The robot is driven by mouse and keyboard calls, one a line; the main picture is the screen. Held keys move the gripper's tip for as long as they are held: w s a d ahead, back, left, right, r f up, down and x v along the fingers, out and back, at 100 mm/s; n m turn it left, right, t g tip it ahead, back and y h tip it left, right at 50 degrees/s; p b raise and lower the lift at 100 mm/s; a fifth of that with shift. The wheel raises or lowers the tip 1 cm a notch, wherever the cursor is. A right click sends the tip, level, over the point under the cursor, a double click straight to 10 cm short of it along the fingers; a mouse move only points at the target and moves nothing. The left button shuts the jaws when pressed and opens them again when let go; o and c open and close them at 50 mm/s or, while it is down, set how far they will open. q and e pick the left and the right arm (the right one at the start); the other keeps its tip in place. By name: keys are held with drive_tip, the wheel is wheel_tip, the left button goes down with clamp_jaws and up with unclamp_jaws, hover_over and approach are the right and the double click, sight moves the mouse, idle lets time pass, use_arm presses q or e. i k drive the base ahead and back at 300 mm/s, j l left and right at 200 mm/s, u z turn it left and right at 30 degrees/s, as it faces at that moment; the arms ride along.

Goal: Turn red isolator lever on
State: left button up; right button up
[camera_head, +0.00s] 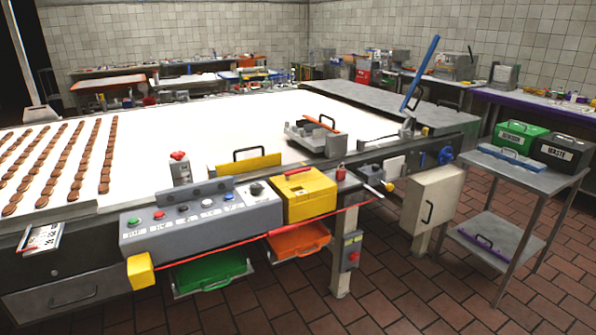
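A small grey box (350,250) with a red part (353,257) is mounted on the front leg of the conveyor machine, below the yellow box. It could be the isolator, but the lever's shape and position are too small to tell. Other red parts are a red-topped grey unit (180,168) behind the control panel and a small red item (341,173) on the machine's front edge. Neither my left nor my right gripper is in view.
The grey control panel (200,221) with buttons and the yellow box (308,194) sit along the machine's front. A red bar (245,242) runs below them. A metal cart (545,172) stands at the right. The tiled floor (420,290) between is clear.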

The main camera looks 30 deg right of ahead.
sight(287, 174)
drive_tip(key=i+l+z, duration=0.35)
drive_tip(key=i+l, duration=0.55)
